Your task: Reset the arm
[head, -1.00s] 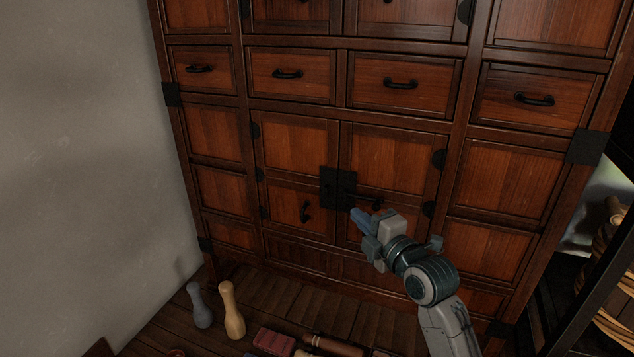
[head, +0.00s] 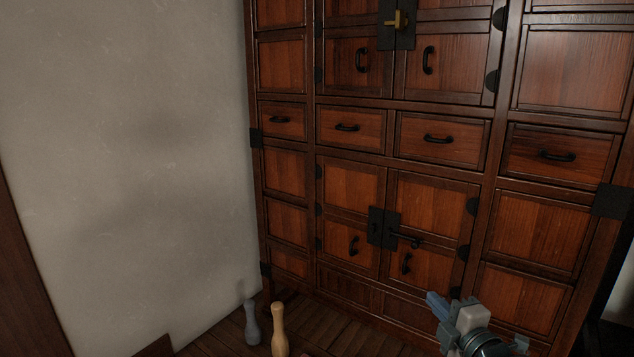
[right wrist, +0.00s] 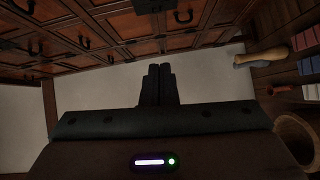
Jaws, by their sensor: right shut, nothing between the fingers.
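My right gripper (head: 437,303) shows at the bottom right of the head view, in front of the lower part of a dark wooden cabinet (head: 440,195). Its blue fingers are together with nothing between them, and it stands apart from the cabinet doors. In the right wrist view the closed dark fingers (right wrist: 159,82) point toward the pale wall and the cabinet. My left gripper is in neither view.
The cabinet's lower double doors (head: 350,215) are shut, with black handles and a latch. A grey turned piece (head: 251,322) and a yellow one (head: 279,330) stand on the wooden floor. A plain wall (head: 130,150) fills the left.

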